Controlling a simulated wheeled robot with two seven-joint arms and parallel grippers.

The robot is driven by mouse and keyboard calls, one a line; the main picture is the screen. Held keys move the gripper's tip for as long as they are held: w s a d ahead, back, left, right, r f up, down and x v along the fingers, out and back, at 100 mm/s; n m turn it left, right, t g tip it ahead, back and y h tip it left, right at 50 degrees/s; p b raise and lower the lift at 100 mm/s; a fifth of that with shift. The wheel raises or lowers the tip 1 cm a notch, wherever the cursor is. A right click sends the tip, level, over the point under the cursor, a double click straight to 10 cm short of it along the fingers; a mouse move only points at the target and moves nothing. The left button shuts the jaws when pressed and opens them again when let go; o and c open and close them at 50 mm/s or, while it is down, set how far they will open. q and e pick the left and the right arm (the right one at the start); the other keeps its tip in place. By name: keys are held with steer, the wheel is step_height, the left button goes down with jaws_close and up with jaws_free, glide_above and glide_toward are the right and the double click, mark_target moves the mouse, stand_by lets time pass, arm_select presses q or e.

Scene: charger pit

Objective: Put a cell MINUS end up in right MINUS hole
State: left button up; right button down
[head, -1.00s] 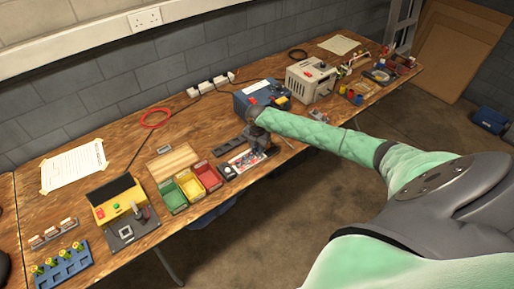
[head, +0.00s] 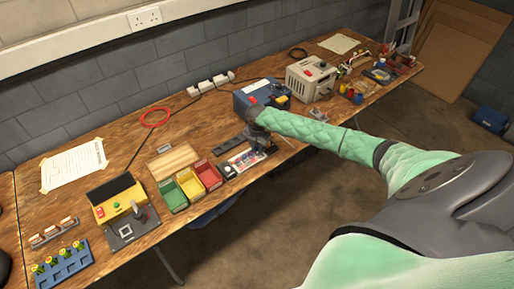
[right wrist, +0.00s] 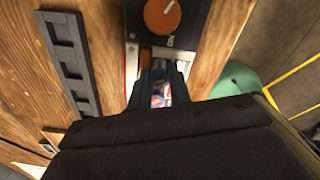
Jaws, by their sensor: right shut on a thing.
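The charger (head: 238,164) is a narrow panel near the front edge of the bench. In the right wrist view its dark end with an orange knob (right wrist: 162,15) shows beyond my fingertips. My right gripper (head: 258,147) is over the charger, and in the right wrist view its two dark fingers (right wrist: 162,78) are close together. It is shut on a cell that is mostly hidden, so I cannot tell which end is up. Red, blue and white patches show between the fingers. The fingers cover the holes, and the MINUS marks cannot be read. My left gripper is out of view.
A black slotted rail (right wrist: 68,62) lies beside the charger. Green (head: 172,197), yellow (head: 191,187) and red (head: 208,176) bins stand to its left. A blue box (head: 255,98) stands behind my gripper. The bench's front edge is close by.

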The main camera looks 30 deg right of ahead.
steer(key=shift+f, duration=0.15)
steer(key=c, duration=1.3)
jaws_free()
steer(key=shift+o, duration=0.5)
steer(key=shift+r+p, duration=2.7)
steer(key=shift+r, duration=0.85)
